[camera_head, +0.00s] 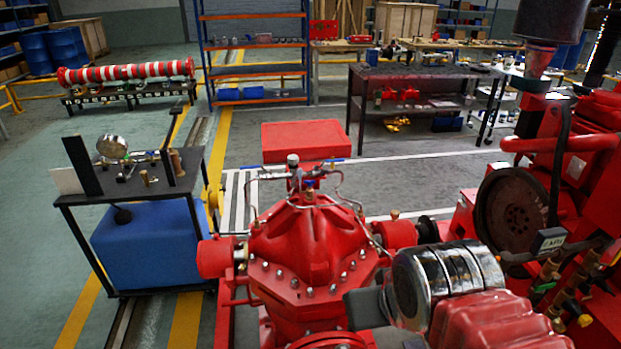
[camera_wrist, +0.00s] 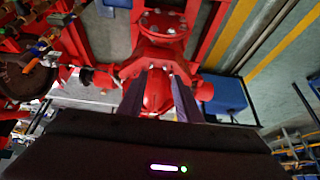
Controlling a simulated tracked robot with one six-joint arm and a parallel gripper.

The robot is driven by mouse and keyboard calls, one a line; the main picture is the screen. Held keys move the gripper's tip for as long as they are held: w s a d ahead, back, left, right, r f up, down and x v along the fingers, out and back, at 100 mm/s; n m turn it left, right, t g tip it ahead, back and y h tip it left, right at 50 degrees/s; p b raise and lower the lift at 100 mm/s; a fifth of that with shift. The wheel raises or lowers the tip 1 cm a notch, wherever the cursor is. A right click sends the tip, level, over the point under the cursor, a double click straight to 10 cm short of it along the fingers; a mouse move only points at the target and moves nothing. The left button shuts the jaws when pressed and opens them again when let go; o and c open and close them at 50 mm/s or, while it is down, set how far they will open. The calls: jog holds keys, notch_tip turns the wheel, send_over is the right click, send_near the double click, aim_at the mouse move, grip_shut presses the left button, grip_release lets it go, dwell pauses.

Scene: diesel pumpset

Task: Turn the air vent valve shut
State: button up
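The red pump casing (camera_head: 312,245) stands in the lower middle of the head view. In the wrist view the red pump (camera_wrist: 158,92) shows beyond my gripper (camera_wrist: 159,82). Its two dark fingers are apart with nothing visibly held between them. The fingers seem apart from the valve. I cannot make out the valve in the wrist view.
A small black table (camera_head: 135,185) with a gauge stands left of the pump, over a blue tank (camera_head: 150,245). A red engine with a round flywheel (camera_head: 512,210) stands at right. A dark workbench (camera_head: 425,75) is behind.

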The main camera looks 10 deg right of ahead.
jog(key=shift+o, duration=0.5)
jog(key=shift+o, duration=0.7)
jog(key=shift+w, duration=0.15)
jog(key=o, duration=0.3)
jog(key=w+a+r+t, duration=0.1)
jog(key=w+t, duration=0.1)
jog(key=w, duration=1.3)
jog(key=shift+a+t, duration=0.35)
jog(key=shift+t, duration=0.05)
jog(key=w+f+t, duration=0.1)
jog(key=w+t, duration=0.2)
jog(key=w, duration=1.2)
jog(key=m+t+h, duration=0.1)
jog(key=t+h, duration=0.1)
jog(key=t, duration=0.5)
send_near(310, 181)
jog(key=s, duration=0.3)
jog(key=shift+s+r, duration=0.15)
jog(key=shift+s, duration=0.1)
jog(key=shift+w, duration=0.1)
jog(key=shift+w+d, duration=0.2)
jog(key=shift+w, duration=2.05)
jog(key=shift+w+d, duration=0.15)
jog(key=shift+w, duration=2.15)
jog(key=shift+w+d, duration=0.2)
jog(key=shift+w, duration=2.05)
